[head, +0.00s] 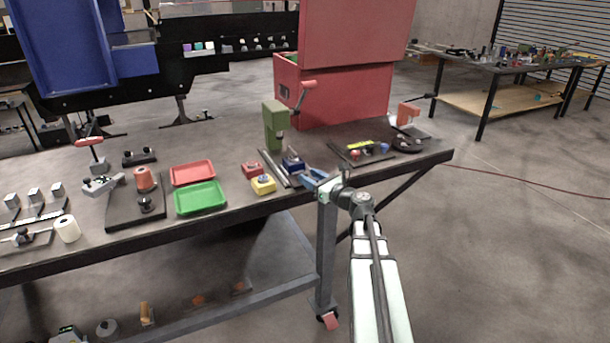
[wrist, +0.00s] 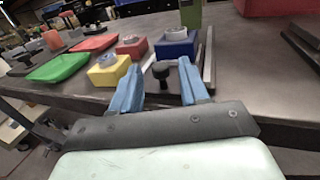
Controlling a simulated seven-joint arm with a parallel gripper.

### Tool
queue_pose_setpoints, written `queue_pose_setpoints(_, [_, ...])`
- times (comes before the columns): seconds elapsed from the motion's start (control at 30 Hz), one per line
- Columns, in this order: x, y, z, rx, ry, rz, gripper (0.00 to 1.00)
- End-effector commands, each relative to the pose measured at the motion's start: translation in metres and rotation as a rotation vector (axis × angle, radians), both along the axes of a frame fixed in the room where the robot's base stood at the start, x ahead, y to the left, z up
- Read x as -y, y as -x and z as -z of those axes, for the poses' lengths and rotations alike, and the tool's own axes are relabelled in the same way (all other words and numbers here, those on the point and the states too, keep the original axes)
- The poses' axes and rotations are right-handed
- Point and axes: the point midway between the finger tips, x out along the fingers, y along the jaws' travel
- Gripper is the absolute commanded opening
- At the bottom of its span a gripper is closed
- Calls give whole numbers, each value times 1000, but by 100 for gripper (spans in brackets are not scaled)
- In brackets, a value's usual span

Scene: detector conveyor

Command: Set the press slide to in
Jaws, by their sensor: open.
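The green press (head: 274,125) stands upright on the bench, and its lower column (wrist: 191,14) shows at the top of the wrist view. The press slide is a dark blue block (head: 292,163) on grey rails in front of the press. In the wrist view the slide (wrist: 176,46) carries a pale ring, and a black knob (wrist: 161,72) shows at its near side. My gripper (head: 310,178) is at the bench's front edge, near the slide. Its blue fingers (wrist: 160,78) are open, and the knob appears between and just beyond them. Contact cannot be told.
A yellow block (wrist: 108,71) and a red block (wrist: 132,47) stand left of the slide. Green (head: 200,198) and red (head: 193,173) trays lie further left. A red cabinet (head: 340,95) stands behind. A dark tray of small parts (head: 358,152) lies to the right.

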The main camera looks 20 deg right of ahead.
Motion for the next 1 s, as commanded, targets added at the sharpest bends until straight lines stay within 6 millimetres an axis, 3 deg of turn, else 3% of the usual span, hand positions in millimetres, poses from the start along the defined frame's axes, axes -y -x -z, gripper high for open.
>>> queue_pose_setpoints(0.23, [-7,-25,0,0,0,-1,45])
queue_pose_setpoints(0.67, [-10,-29,0,0,0,0,44])
queue_pose_setpoints(1.0, [-10,-29,0,0,0,0,11])
